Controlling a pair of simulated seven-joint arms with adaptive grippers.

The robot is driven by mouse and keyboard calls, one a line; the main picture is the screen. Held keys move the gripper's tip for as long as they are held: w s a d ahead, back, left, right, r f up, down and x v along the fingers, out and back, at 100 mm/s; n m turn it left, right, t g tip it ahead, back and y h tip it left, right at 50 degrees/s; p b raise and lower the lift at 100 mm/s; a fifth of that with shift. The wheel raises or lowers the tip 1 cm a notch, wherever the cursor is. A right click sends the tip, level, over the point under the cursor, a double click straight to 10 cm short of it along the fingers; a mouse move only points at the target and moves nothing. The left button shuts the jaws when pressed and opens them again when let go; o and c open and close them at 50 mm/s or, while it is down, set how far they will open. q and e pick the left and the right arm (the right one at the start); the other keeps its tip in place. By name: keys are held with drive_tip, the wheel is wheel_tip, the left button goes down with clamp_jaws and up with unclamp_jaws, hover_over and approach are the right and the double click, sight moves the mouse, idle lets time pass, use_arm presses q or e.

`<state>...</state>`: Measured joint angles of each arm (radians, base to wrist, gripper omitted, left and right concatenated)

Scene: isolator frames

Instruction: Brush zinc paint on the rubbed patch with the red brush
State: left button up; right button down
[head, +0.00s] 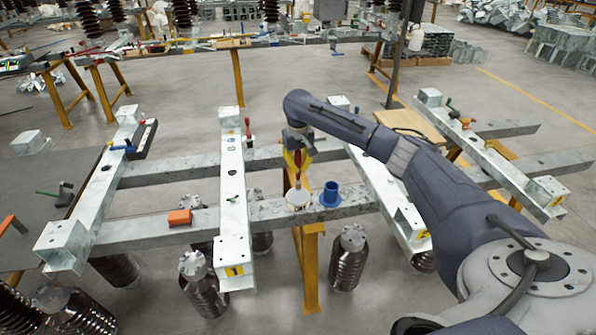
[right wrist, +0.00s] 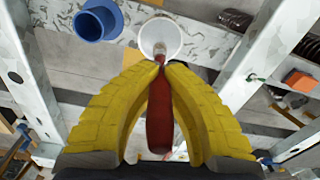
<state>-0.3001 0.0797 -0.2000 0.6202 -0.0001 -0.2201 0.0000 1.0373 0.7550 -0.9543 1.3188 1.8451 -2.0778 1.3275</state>
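My right gripper (head: 298,168) points down over the rail and is shut on the red brush. The brush's red handle (right wrist: 160,118) is between the yellow fingers in the right wrist view, and its tip points at the white pot (right wrist: 160,38). The pot (head: 298,200) stands on the near cross rail. I cannot tell whether the bristles are inside it or just above. The pale middle beam (head: 232,185), left of the gripper, has several small dark spots on top; I cannot tell which mark is the rubbed patch. My left gripper is not in view.
A blue cup (head: 330,194) stands just right of the pot. An orange block (head: 180,217) lies on the near rail, left of the middle beam. A red-handled tool (head: 247,127) stands behind that beam. Brown ribbed insulators (head: 349,258) stand below the rail.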

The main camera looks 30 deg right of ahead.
sight(298, 179)
drive_tip(key=shift+r, duration=1.75)
